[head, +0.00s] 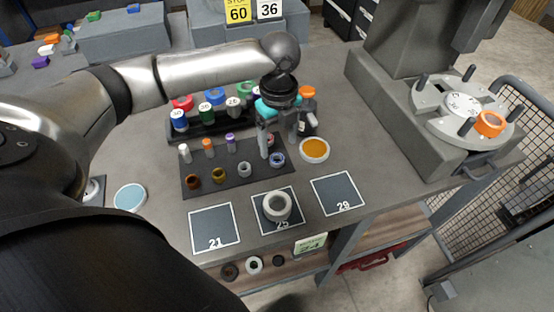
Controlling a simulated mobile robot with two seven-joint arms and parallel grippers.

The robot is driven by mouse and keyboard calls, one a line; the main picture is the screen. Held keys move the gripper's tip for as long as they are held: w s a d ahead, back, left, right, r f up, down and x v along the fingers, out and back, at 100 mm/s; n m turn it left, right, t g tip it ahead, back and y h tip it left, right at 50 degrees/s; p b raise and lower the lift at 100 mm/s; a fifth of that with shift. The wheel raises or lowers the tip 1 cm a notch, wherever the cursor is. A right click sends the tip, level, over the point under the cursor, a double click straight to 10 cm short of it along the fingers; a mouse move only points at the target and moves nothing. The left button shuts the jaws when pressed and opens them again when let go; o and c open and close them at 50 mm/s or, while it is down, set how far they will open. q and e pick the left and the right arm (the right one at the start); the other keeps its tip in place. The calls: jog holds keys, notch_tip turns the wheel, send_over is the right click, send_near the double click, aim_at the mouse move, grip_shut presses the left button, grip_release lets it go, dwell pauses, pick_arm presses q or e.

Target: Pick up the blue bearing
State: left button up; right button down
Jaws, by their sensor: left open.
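The blue bearing (277,160) is a small blue ring lying on the dark mat (230,188), at the right end of a row of small rings. My left gripper (279,148) points down over the right end of the mat. Its fingers are apart with nothing held between them. One fingertip is just left of and behind the blue bearing in the picture; the other is behind it to the right. I cannot tell the exact height of the fingertips above the mat. My right gripper does not show.
Brown, amber and grey rings (245,169) share the mat with small capped vials (231,143). A rack of coloured bottles (206,112) stands behind. An orange-filled dish (314,150) is close on the right. Numbered squares (211,229) lie in front, one bearing a large pale ring (277,206).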

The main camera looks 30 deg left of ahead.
aim_at(277, 154)
pick_arm(q)
notch_tip(277, 154, down, 5)
jog(key=shift+s+a+r+b, duration=0.1)
jog(key=shift+s+r+b, duration=0.1)
jog(key=shift+b, duration=0.2)
grip_shut()
dwell(0.4)
